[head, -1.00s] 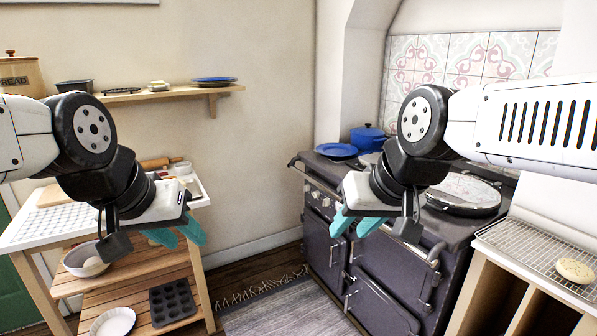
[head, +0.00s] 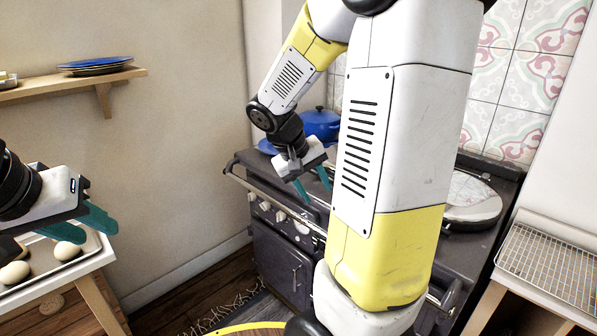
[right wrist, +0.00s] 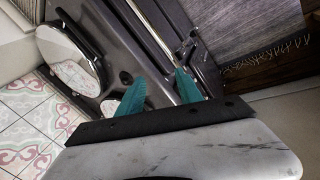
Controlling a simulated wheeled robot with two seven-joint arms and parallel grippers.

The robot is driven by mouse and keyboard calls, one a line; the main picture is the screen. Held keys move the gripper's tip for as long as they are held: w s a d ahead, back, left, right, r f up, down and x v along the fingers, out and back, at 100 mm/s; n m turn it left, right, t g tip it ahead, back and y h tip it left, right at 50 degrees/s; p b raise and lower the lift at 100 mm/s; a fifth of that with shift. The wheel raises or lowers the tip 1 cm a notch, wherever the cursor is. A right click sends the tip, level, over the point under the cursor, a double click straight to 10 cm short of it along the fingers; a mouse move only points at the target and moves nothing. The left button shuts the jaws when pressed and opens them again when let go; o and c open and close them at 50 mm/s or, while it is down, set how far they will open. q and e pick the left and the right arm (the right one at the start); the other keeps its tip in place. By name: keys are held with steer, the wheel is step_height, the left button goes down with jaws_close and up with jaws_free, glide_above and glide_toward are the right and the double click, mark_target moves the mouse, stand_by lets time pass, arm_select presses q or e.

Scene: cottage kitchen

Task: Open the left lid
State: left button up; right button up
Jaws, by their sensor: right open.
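The dark range cooker (head: 265,225) stands at the centre, partly behind my right arm. Its right lid (head: 472,200), round and silvery, is down in the head view and also shows in the right wrist view (right wrist: 70,62). The left lid is hidden behind my arm in the head view; a pale part of it (right wrist: 110,106) shows beside my fingers in the right wrist view. My right gripper (head: 313,188) is open and empty above the cooker's left front.
A blue pot (head: 320,123) and blue plates (head: 267,146) sit at the back left of the cooker. A rail (head: 245,182) runs along its front. A wire rack (head: 553,262) is on the right counter. A tray with eggs (head: 70,258) lies below my left gripper.

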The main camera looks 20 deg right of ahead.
steer(key=w+d+f+n+t+h, duration=0.2)
steer(key=w+f+h, duration=0.1)
steer(key=w, duration=0.4)
steer(key=w+d+f+n+t+h, duration=0.1)
steer(key=w+d+f+h, duration=0.25)
steer(key=w, duration=0.35)
steer(key=w+d+f+n+t+h, duration=0.1)
steer(key=w+f+n+t+h, duration=0.1)
steer(key=w+f+h, duration=0.3)
steer(key=w+d, duration=0.1)
steer(key=d, duration=0.1)
steer(key=w+d+y, duration=0.1)
steer(key=w+d, duration=0.1)
steer(key=w+d+y, duration=0.1)
steer(key=d, duration=0.2)
steer(key=shift+w+d+f, duration=0.1)
steer(key=shift+w, duration=0.05)
steer(key=shift+c, duration=0.2)
jaws_close()
